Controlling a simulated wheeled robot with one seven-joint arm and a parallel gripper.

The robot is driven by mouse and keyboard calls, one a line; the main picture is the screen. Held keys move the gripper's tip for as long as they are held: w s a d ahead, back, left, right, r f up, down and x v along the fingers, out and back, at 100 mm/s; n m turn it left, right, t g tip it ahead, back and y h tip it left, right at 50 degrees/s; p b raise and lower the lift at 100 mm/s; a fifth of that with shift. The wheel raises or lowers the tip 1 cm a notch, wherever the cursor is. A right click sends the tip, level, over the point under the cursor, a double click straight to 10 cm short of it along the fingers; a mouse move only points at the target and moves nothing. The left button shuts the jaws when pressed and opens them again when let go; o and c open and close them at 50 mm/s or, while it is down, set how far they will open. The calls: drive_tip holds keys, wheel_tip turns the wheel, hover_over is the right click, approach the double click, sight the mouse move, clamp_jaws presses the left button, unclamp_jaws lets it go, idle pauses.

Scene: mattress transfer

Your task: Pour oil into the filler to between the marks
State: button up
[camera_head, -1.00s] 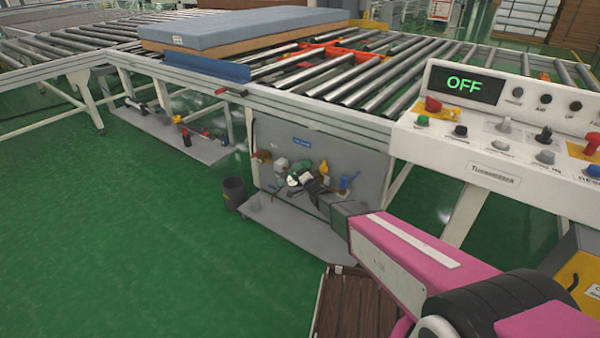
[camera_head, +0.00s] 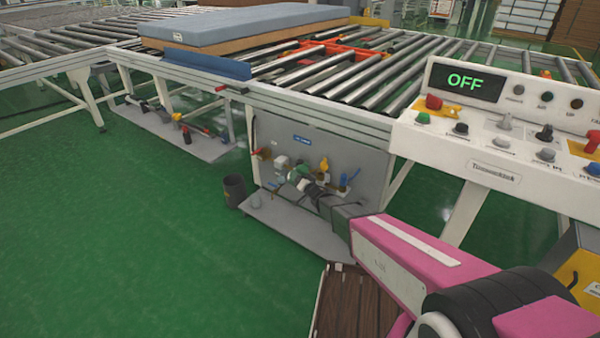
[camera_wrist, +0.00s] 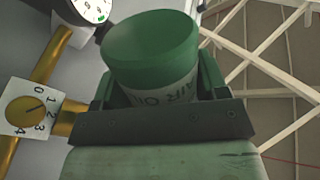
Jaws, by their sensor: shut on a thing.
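A green oil bottle (camera_wrist: 150,45), its pale label partly reading "AIR OIL", stands between the fingers of my gripper (camera_wrist: 158,90) in the wrist view. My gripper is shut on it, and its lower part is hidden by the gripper. In the head view, my gripper (camera_head: 308,187) and the green bottle (camera_head: 299,172) are small, in front of the grey panel under the conveyor. I cannot tell the filler or its level marks apart among the panel fittings, nor whether any oil is flowing.
A round gauge (camera_wrist: 88,8), yellow pipe (camera_wrist: 48,58) and numbered dial (camera_wrist: 25,110) are close left of the bottle. The grey panel (camera_head: 365,160) carries several fittings. A dark bin (camera_head: 234,190) stands left of the low platform (camera_head: 290,232). Green floor is clear at left.

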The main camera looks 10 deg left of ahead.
drive_tip(key=shift+f+n, duration=0.35)
drive_tip(key=shift+n, duration=0.45)
drive_tip(key=n, duration=0.2)
drive_tip(key=w+d+n, duration=0.1)
drive_tip(key=n+g, duration=0.1)
drive_tip(key=n, duration=0.1)
drive_tip(key=shift+w+d+n, duration=0.15)
drive_tip(key=shift+d+n, duration=0.15)
drive_tip(key=shift+d, duration=0.05)
